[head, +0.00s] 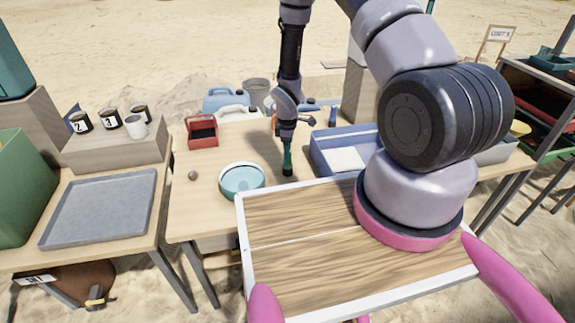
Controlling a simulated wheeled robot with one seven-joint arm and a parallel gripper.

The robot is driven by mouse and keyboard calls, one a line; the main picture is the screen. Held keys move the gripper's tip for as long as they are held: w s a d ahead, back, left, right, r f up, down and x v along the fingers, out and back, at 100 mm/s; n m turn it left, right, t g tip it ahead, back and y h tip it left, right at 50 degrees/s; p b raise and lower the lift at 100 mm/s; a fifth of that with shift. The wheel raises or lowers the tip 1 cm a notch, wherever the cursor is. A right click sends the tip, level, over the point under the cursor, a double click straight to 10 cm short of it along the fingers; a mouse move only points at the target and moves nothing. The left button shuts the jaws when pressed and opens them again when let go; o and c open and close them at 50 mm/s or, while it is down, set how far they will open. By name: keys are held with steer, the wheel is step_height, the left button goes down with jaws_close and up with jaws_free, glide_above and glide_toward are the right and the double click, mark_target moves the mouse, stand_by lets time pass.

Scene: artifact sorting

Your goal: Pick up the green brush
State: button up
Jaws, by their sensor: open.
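The green brush (288,158) shows in the head view on the far part of the wooden table. It looks upright, with a dark lower end near the tabletop. My gripper (288,133) points down at the top of the brush and is open. The fingers partly overlap the brush's upper end, so I cannot tell whether they are around it or just in front of it.
A teal round bowl (242,193) stands left of the brush and a blue tray (318,155) right of it. A red box (187,136) and a small brown ball (193,175) lie farther left. Blue jugs (222,97) stand behind. A grey tray (60,232) is on the left table.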

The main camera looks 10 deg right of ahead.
steer(key=shift+f, duration=0.65)
jaws_close()
steer(key=shift+r, duration=0.1)
